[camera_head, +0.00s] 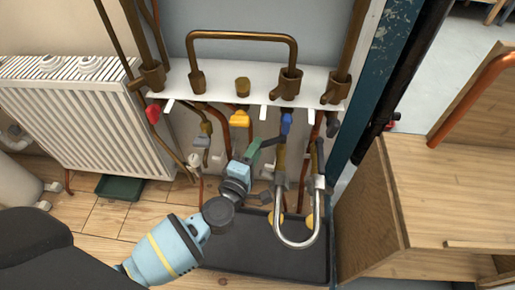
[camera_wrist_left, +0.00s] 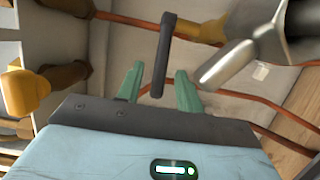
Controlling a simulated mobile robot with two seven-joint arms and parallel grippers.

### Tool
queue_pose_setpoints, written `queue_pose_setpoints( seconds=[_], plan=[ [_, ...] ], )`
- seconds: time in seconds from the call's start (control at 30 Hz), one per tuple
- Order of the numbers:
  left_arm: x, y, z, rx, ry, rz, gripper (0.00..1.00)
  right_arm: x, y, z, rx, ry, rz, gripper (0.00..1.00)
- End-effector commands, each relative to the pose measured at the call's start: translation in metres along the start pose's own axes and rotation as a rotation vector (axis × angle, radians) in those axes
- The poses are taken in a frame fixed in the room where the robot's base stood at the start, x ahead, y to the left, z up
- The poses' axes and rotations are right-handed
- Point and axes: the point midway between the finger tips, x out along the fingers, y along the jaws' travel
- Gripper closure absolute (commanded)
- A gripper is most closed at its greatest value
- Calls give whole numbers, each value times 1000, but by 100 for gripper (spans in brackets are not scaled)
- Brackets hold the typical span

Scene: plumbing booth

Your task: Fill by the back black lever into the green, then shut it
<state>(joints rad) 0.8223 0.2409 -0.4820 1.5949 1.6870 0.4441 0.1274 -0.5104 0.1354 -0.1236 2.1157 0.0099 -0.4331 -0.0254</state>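My left gripper (camera_head: 262,147) reaches in under the white manifold shelf, beside the silver filling hose (camera_head: 300,243). In the left wrist view its two green fingertips (camera_wrist_left: 160,85) are apart. A black lever (camera_wrist_left: 163,55) stands between them in that view, with a visible gap on each side; whether it touches either finger I cannot tell. In the head view the gripper hides much of this spot. Another dark lever (camera_head: 320,155) shows at the right end of the hose. A small white gauge (camera_head: 194,160) hangs at the left; its reading is too small to tell. My right gripper is not in view.
Red (camera_head: 153,113), yellow (camera_head: 240,119) and blue (camera_head: 286,123) handles hang along the white shelf (camera_head: 222,84). A black tray (camera_head: 265,250) lies below. A radiator (camera_head: 85,110) stands left and a wooden box (camera_head: 370,205) right. Copper pipes crowd the space.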

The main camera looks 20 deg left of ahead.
Motion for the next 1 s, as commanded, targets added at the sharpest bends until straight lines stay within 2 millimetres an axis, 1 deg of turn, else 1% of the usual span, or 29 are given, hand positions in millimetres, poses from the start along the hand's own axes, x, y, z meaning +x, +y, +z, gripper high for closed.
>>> queue_pose_setpoints(
  seconds=[0.03, 0.17, 0.43, 0.47, 0.73, 1.0],
  plan=[
    [6, -1, 0, 1, -1, 1, 64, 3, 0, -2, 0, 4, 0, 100],
    [12, 0, 0, 0, -1, 0, 64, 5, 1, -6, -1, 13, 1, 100],
    [14, 0, 0, 1, 0, 0, 64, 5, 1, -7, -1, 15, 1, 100],
    [14, 0, 0, 1, 0, 0, 65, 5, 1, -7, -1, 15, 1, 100],
    [14, 0, 0, 1, 0, 0, 100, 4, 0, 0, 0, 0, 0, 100],
    [14, 0, -1, 1, 0, 0, 100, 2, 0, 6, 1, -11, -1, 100]
  ],
)
